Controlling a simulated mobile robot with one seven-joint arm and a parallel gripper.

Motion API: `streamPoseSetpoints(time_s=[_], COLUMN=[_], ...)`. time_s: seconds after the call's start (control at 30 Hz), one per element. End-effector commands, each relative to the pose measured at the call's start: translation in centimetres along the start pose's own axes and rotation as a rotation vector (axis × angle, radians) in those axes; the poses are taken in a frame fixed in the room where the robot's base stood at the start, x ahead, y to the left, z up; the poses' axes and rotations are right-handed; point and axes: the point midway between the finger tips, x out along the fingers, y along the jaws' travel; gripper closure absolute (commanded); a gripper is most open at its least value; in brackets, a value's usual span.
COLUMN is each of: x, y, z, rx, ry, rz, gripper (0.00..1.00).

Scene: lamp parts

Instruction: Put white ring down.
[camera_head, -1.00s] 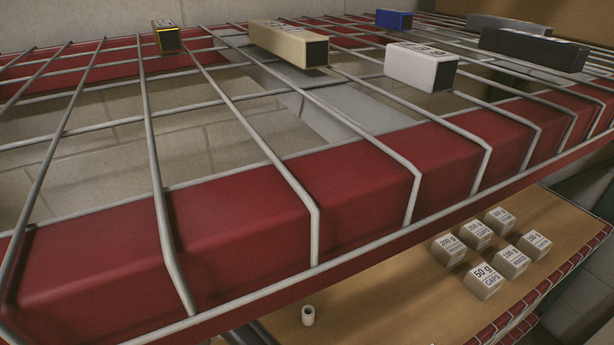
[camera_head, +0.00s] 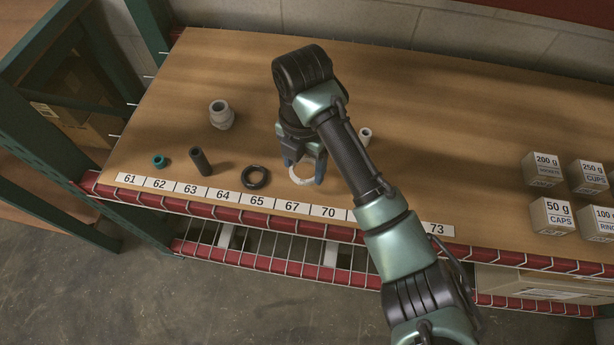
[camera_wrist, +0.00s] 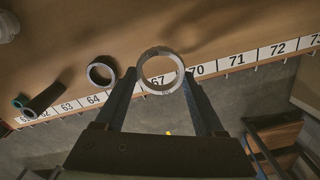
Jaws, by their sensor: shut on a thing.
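The white ring (camera_head: 301,177) is between the fingers of my gripper (camera_head: 305,172), near the front edge of the wooden shelf, behind the labels 67 and 70. In the wrist view the ring (camera_wrist: 142,73) sits upright in the picture between the two fingertips of my gripper (camera_wrist: 160,78), which is shut on it. Its opening faces the wrist camera. I cannot tell whether the ring touches the shelf.
A black ring (camera_head: 255,177) lies just left of my gripper. Further left are a dark tube (camera_head: 201,161), a teal ring (camera_head: 160,161) and a grey fitting (camera_head: 221,115). A small white tube (camera_head: 365,135) stands behind my arm. Labelled boxes (camera_head: 552,217) stand right.

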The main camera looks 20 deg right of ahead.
Motion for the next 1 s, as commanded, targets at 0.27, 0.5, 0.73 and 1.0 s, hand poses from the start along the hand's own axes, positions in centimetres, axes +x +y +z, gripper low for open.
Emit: streamPoseSetpoints(time_s=[0.27,0.5,0.73,1.0], x=[3.6,6.1,6.1,6.3], y=[-0.1,0.0,0.0,0.0], z=[0.0,0.1,0.1,0.0], rx=[0.000,0.000,-0.001,-0.001], ry=[0.002,-0.002,-0.002,-0.002], rz=[-0.001,0.000,0.001,0.001], gripper=[0.81,0.81,0.81,0.06])
